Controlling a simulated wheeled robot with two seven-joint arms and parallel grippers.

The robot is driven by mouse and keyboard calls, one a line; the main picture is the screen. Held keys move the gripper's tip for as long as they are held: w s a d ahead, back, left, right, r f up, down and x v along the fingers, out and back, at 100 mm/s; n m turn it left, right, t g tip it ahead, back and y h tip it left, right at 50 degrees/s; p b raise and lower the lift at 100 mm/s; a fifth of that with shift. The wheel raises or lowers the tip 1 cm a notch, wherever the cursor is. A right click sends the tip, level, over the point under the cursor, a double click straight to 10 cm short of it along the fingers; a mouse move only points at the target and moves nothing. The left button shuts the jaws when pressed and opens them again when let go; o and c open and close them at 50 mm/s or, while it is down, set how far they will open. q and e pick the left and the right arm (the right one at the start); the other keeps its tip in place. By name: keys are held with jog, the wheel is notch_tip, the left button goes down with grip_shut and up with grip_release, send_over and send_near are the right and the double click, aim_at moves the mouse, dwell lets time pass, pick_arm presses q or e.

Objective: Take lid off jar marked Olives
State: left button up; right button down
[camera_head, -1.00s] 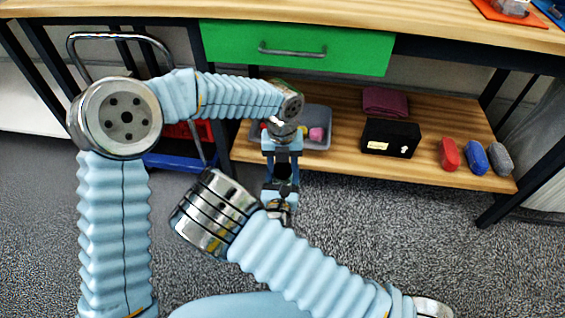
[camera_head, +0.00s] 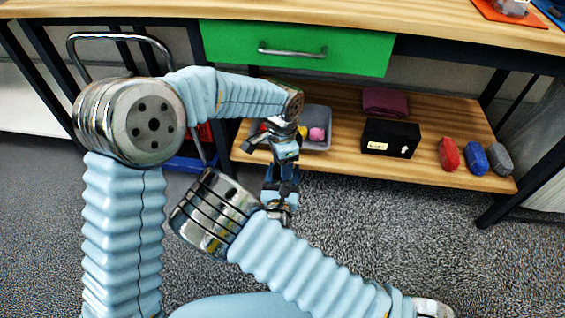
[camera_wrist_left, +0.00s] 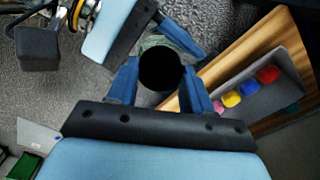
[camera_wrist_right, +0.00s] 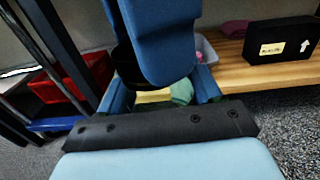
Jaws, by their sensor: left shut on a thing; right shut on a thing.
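My left gripper (camera_head: 284,172) points down beneath its arm, above and against my right gripper (camera_head: 281,190). In the left wrist view a round black lid (camera_wrist_left: 160,68) sits between the left fingers, which are shut on it. Pale greenish glass of the jar (camera_wrist_left: 154,41) shows beside the lid. In the right wrist view the right fingers (camera_wrist_right: 160,92) are shut on the greenish jar (camera_wrist_right: 182,92), and a left gripper finger covers much of it. The black lid (camera_wrist_right: 122,58) shows partly above the jar. I see no readable Olives label. I cannot tell whether lid and jar are apart.
A grey bin (camera_head: 318,140) with small coloured items stands on the lower wooden shelf (camera_head: 345,158). A black box (camera_head: 390,137), a maroon cloth (camera_head: 386,101) and red, blue and grey objects lie to its right. A green drawer (camera_head: 290,45) is above. A red crate (camera_wrist_right: 70,82) is at left.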

pick_arm(q)
jog(key=o, duration=1.2)
jog(key=shift+c, duration=0.2)
jog(key=shift+r, duration=0.15)
